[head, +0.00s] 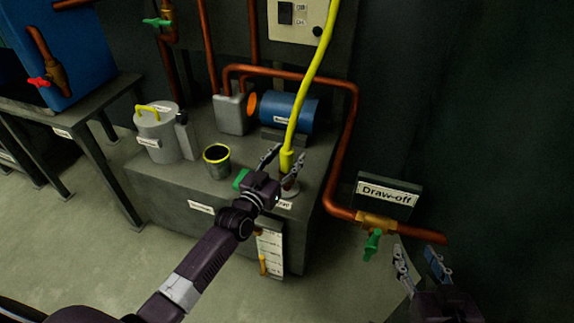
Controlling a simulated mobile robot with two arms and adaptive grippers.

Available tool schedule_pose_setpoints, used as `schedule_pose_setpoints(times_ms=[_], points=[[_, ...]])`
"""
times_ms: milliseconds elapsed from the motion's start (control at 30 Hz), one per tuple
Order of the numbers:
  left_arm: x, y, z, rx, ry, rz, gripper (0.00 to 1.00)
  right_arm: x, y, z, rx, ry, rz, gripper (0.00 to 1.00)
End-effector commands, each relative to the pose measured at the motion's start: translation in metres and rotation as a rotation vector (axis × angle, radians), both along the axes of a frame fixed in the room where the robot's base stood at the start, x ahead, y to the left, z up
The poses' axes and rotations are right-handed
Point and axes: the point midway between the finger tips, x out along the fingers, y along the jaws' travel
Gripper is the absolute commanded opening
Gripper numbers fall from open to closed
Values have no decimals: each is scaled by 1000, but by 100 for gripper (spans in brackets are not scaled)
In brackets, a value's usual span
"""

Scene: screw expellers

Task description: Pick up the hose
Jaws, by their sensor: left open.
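A small pale round base (291,190) shows below the end piece, partly hidden by the gripper. My right gripper (415,255) is open and empty at the lower right, below the draw-off valve.
The grey bench (160,190) bears a lidded can (158,133), a yellow-rimmed cup (217,162) and a blue motor (290,112). A copper pipe (346,150) runs down to the green-handled draw-off valve (372,244). Open floor (120,260) lies at the lower left.

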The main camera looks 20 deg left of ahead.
Motion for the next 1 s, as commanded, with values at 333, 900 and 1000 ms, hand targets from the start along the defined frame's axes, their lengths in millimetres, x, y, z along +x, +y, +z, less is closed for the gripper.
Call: schedule_pose_setpoints(times_ms=[333,900,1000], points=[[0,0,0,0,0,0,20,0,0,0,0,2,0,40],[0,0,3,-1,-4,0,0,-1,0,-1,-1,7,0,40],[0,0,6,-1,-4,0,0,-2,-1,-3,-5,24,0,40]])
